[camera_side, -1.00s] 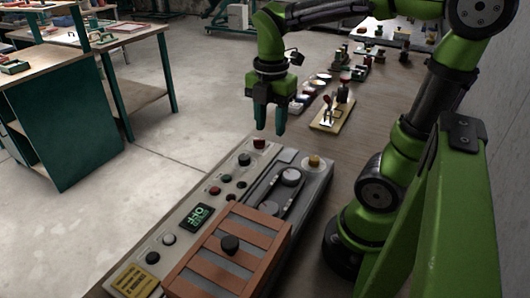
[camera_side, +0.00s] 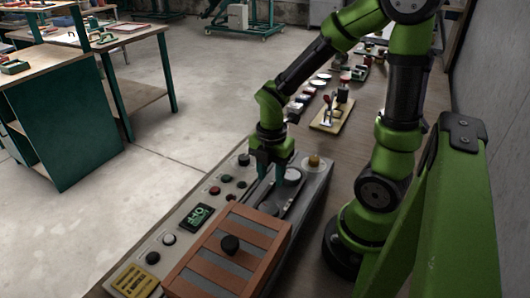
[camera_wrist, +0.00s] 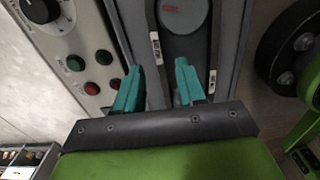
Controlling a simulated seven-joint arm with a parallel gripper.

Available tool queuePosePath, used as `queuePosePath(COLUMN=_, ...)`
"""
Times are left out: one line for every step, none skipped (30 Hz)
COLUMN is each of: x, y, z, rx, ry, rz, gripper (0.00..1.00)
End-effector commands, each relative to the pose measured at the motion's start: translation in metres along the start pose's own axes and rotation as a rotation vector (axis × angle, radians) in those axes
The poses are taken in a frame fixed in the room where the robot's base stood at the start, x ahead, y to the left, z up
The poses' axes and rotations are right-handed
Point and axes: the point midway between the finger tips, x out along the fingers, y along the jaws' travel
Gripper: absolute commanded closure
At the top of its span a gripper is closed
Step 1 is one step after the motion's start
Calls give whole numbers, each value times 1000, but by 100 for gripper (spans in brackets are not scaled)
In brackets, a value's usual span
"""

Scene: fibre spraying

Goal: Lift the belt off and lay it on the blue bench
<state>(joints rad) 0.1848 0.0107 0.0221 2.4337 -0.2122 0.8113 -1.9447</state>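The belt (camera_side: 300,204) is a thin dark loop around round pulleys in the grey recess of a control machine (camera_side: 188,222). In the wrist view its two dark strands, left (camera_wrist: 154,36) and right (camera_wrist: 214,55), each carry a small pale tag. My gripper (camera_side: 272,174) points down over the recess and hides part of the belt. A teal-sided bench (camera_side: 62,125) stands at the left; no plainly blue bench shows.
An orange slatted cover (camera_side: 225,262) with a black knob lies on the machine's near part. A display (camera_side: 195,217) reads OFF. Buttons and dials line the left side. Small fixtures (camera_side: 330,112) stand farther back. Open floor lies left.

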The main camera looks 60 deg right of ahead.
Motion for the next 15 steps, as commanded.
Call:
queuePosePath(x=9, y=-2, z=0, rx=1, ry=2, rz=-6, gripper=61)
queuePosePath(x=12, y=-1, z=0, rx=0, ry=2, rz=-6, gripper=61)
queuePosePath(x=17, y=-1, z=0, rx=0, ry=1, rz=-4, gripper=61)
queuePosePath(x=19, y=-1, z=0, rx=0, ry=1, rz=-4, gripper=61)
queuePosePath(x=21, y=0, z=0, rx=0, ry=0, rz=-2, gripper=61)
queuePosePath(x=22, y=0, z=0, rx=1, ry=1, rz=-1, gripper=61)
queuePosePath(x=23, y=0, z=0, rx=1, ry=1, rz=-1, gripper=61)
queuePosePath(x=24, y=0, z=0, rx=1, ry=0, rz=0, gripper=61)
queuePosePath(x=24, y=0, z=0, rx=1, ry=0, rz=1, gripper=61)
queuePosePath(x=23, y=0, z=0, rx=1, ry=0, rz=1, gripper=61)
queuePosePath(x=23, y=0, z=0, rx=1, ry=0, rz=1, gripper=61)
queuePosePath(x=23, y=0, z=0, rx=1, ry=0, rz=1, gripper=61)
queuePosePath(x=23, y=0, z=0, rx=1, ry=0, rz=1, gripper=61)
queuePosePath(x=23, y=0, z=0, rx=1, ry=0, rz=1, gripper=65)
queuePosePath(x=23, y=0, z=0, rx=1, ry=0, rz=1, gripper=71)
